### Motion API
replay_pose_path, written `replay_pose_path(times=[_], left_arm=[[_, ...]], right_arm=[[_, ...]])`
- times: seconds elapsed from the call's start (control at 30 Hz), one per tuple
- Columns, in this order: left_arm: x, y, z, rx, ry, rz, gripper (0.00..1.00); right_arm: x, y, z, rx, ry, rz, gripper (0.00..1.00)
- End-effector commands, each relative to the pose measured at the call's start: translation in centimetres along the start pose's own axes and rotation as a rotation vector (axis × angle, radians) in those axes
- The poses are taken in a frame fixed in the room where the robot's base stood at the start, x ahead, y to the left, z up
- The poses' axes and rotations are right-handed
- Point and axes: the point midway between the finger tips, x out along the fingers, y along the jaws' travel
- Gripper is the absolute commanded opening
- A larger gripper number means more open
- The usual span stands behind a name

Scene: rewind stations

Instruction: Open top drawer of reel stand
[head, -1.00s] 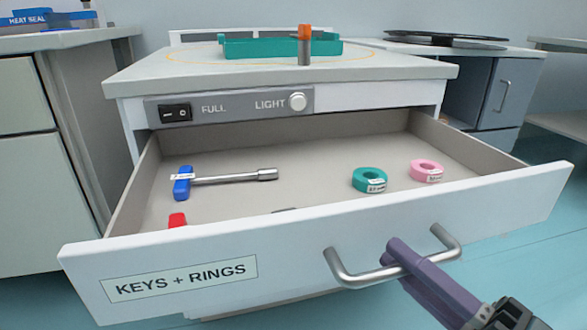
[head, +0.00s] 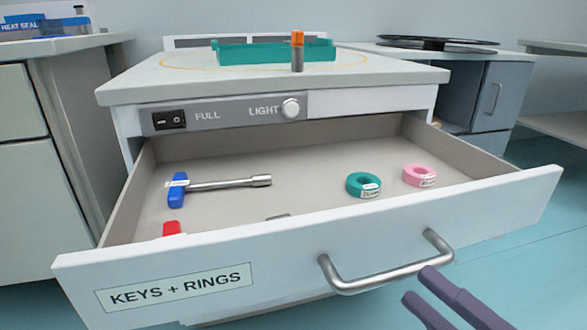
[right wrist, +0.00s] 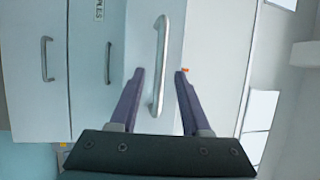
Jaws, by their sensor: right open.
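The top drawer (head: 300,250) of the reel stand (head: 350,75) is pulled out, with its inside showing. Its white front carries a "KEYS + RINGS" label and a curved metal handle (head: 385,278). My right gripper (head: 418,284) has two purple fingers, open and empty, just in front of the handle's right part. In the right wrist view the handle (right wrist: 160,65) runs up between the spread fingers (right wrist: 158,72), and no finger grips it. My left gripper is not in view.
The drawer holds a blue-handled key (head: 225,184), a red object (head: 172,228), a teal ring (head: 363,185) and a pink ring (head: 419,175). A teal tray (head: 260,52) and an orange-topped post (head: 297,50) are on the stand. Grey cabinets (head: 25,180) flank it at left.

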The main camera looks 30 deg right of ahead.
Motion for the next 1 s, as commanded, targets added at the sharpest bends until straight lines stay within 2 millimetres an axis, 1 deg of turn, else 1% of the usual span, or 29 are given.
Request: replay_pose_path(times=[0.03,0.13,0.2,0.33,0.47,0.9,0.97,1.0], left_arm=[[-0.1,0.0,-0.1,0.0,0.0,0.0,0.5],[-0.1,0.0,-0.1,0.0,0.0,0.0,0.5],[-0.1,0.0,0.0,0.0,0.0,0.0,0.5],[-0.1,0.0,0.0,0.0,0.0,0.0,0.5],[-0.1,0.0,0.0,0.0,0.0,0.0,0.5],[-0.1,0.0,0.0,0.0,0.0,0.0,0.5],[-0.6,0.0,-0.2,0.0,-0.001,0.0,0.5],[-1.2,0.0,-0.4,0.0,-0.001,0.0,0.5]], right_arm=[[-1.1,0.0,0.0,-0.001,-0.001,0.006,0.47],[-3.0,0.0,0.0,-0.001,0.0,0.004,0.47],[-4.1,0.1,0.0,-0.001,0.0,0.004,0.47],[-5.3,0.0,0.0,0.0,0.0,0.001,0.47],[-5.6,0.0,0.0,0.0,0.0,0.0,0.47],[-5.5,-0.1,0.0,-0.001,0.0,-0.001,0.47],[-5.3,-0.4,0.1,-0.006,-0.001,0.005,0.47],[-4.9,-0.9,0.2,-0.014,-0.003,0.016,0.47]])
